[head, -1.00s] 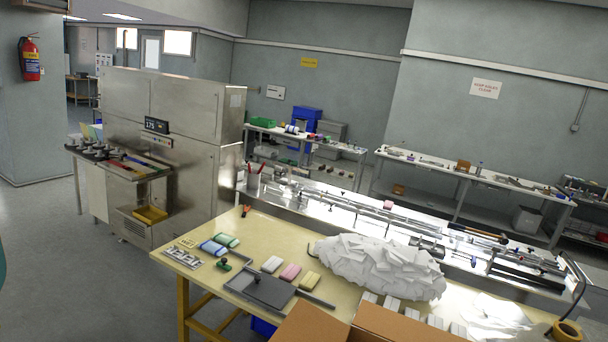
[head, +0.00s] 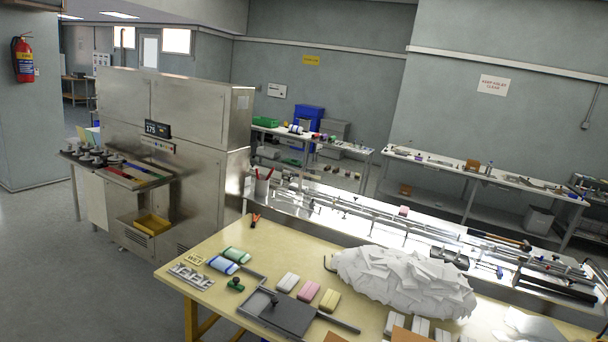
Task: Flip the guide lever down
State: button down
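No lever can be told apart at this distance. The flow wrapper's long metal conveyor bed (head: 340,222) runs from the steel cabinet (head: 190,150) towards the right, with rails, rods and small dark knobs along it. Small knobs and posts stand near the cabinet end of the bed, too small to identify. A pink block (head: 403,211) sits on the rails. My gripper is not in view.
A yellow table (head: 225,303) stands in front of the bed, carrying a white heap (head: 405,280), soap bars (head: 308,291) and a grey tray device (head: 290,312). Benches (head: 480,172) line the back wall. Open floor (head: 50,260) lies at left.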

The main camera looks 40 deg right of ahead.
aim_at(301, 174)
jog(key=u, duration=0.05)
jog(key=i, duration=2.9)
jog(key=z, duration=3)
jog(key=i, duration=0.8)
jog(key=u, duration=1.3)
